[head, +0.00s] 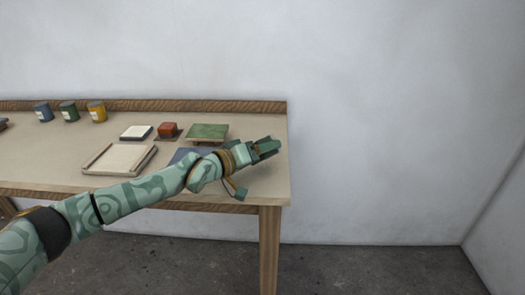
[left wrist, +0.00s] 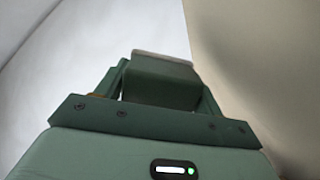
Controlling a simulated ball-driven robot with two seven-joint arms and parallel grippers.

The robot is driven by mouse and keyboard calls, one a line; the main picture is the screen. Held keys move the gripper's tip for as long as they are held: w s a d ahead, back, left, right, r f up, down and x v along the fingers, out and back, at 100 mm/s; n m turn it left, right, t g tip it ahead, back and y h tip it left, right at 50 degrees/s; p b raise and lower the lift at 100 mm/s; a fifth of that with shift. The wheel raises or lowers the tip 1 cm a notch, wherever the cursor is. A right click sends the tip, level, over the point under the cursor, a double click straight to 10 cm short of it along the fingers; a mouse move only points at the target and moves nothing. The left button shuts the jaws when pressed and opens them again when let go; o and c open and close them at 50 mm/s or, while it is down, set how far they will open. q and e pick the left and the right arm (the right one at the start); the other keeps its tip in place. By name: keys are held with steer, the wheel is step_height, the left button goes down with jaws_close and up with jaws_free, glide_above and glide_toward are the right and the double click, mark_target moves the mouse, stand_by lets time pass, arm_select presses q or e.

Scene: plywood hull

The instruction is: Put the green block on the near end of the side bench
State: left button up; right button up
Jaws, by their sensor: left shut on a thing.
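My left gripper (head: 264,149) reaches over the right end of the wooden bench (head: 264,182), at the far end of my patterned green arm. In the left wrist view the green block (left wrist: 161,82) sits between the fingers, and the left gripper (left wrist: 160,92) is shut on it. A pale edge shows along the block's far side. In the head view the block is hard to tell apart from the green fingers. I cannot tell the gripper's exact height above the bench top. My right gripper is not in view.
On the bench are a pale tray (head: 119,172), a white-topped block (head: 136,132), a red block (head: 168,129), a green-topped stand (head: 207,131) and a dark blue mat (head: 180,154). Cans (head: 97,112) stand at the back left. A wooden rail (head: 200,105) runs along the back.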

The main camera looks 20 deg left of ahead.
arm_select(q)
steer(key=shift+f, duration=0.3)
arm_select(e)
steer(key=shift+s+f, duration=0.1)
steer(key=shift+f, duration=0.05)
arm_select(q)
steer(key=o, duration=1.1)
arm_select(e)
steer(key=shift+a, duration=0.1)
arm_select(q)
steer(key=shift+r, duration=0.4)
steer(key=p+v, duration=0.1)
steer(key=v, duration=0.2)
steer(key=p+v, duration=0.2)
steer(key=v, duration=0.2)
steer(key=p+v, duration=0.1)
steer(key=v, duration=0.3)
steer(key=shift+s+r, duration=0.1)
steer(key=shift+r, duration=0.25)
steer(key=shift+s+a, duration=0.25)
steer(key=shift+s, duration=0.1)
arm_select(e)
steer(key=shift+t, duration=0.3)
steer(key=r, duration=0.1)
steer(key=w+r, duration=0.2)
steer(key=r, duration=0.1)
arm_select(q)
steer(key=shift+f, duration=0.1)
